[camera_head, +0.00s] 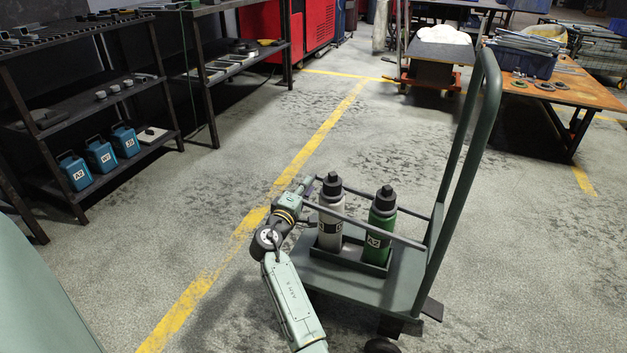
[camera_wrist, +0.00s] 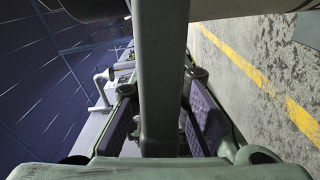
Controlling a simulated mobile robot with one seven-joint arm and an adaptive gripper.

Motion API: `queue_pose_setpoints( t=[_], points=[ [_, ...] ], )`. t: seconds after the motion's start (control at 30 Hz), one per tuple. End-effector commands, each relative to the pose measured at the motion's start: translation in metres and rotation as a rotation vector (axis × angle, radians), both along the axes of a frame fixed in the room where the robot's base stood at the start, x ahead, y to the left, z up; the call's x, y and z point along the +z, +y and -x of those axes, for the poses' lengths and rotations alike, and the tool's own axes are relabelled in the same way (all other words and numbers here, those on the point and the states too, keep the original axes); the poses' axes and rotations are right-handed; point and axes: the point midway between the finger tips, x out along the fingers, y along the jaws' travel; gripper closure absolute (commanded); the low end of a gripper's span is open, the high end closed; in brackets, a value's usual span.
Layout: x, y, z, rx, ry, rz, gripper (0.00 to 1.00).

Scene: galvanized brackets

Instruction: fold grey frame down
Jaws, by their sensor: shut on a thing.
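The grey frame (camera_head: 372,224) has two long side bars running from near the cart's push handle (camera_head: 484,110) towards my arm. It lies roughly level above the cart deck (camera_head: 375,294). My gripper (camera_head: 297,192) is at the frame's near-left end. In the wrist view, a grey bar of the frame (camera_wrist: 160,60) passes between the finger pads of my gripper (camera_wrist: 162,110), which is shut on it. A white bottle (camera_head: 330,222) and a green bottle (camera_head: 379,232), both with black caps, stand upright between the side bars, in a dark tray (camera_head: 345,266) on the deck.
Shelving with blue boxes (camera_head: 101,155) stands at the left. An orange-topped table (camera_head: 570,92) is at the back right. A yellow floor line (camera_head: 320,130) passes left of the cart. Open floor surrounds the cart.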

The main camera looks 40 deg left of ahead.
Motion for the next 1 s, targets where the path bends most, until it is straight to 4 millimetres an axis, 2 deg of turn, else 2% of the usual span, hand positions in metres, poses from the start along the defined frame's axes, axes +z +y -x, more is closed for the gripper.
queue_pose_setpoints(
  t=[0.03,0.1,0.3,0.5,0.87,0.9,1.0],
  points=[
    [-0.017,0.001,-0.001,-0.001,-0.007,0.027,1.00],
    [-0.028,0.002,0.000,-0.001,-0.018,0.062,1.00],
    [-0.051,0.003,0.000,-0.001,-0.037,0.130,1.00],
    [-0.060,0.003,-0.001,-0.002,-0.046,0.160,1.00],
    [-0.064,0.002,-0.001,-0.003,-0.041,0.166,1.00],
    [-0.064,0.001,-0.001,-0.004,-0.040,0.166,0.84],
    [-0.065,0.001,-0.001,-0.004,-0.039,0.166,0.77]
  ],
)
